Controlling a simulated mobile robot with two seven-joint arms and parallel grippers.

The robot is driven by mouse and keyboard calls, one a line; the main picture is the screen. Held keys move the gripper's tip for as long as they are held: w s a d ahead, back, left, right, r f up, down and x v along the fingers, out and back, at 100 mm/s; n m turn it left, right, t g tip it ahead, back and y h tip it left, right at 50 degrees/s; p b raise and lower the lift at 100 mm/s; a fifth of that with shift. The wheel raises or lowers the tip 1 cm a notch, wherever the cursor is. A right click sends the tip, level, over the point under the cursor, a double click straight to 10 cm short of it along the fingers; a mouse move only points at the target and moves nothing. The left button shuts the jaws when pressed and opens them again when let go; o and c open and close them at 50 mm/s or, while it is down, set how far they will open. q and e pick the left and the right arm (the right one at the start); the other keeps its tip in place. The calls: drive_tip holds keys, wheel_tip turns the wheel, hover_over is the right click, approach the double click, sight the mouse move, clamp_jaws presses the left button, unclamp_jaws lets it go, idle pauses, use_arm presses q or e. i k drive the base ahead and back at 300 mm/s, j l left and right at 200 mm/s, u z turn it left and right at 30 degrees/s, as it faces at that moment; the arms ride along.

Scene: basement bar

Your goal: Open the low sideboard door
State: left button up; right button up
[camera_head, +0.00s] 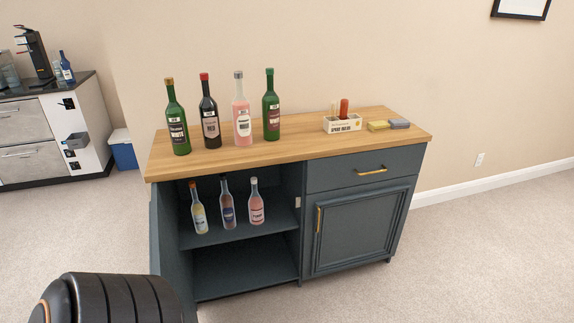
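The low dark blue sideboard (303,222) with a wooden top (287,151) stands against the wall. Its left compartment is open to view, with several bottles on a shelf (238,235) inside. The left door (172,255) stands swung outward at the left side, seen nearly edge-on. Its lower part is hidden behind my dark arm link. The right door (362,230) is shut, with a vertical gold handle (319,220) on its left edge. A shut drawer (345,170) with a gold handle (371,170) is above it. Neither gripper shows.
A counter (88,105) and blue bin (123,153) are at the left. Carpet (480,250) is clear in front and right.

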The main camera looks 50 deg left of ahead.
sight(350, 227)
drive_tip(key=i+j+u, duration=0.1)
drive_tip(key=i+u, duration=0.15)
drive_tip(key=u, duration=0.15)
drive_tip(key=i+u, duration=0.4)
drive_tip(key=i+l+u, duration=0.1)
drive_tip(key=u, duration=0.3)
drive_tip(key=i, duration=0.05)
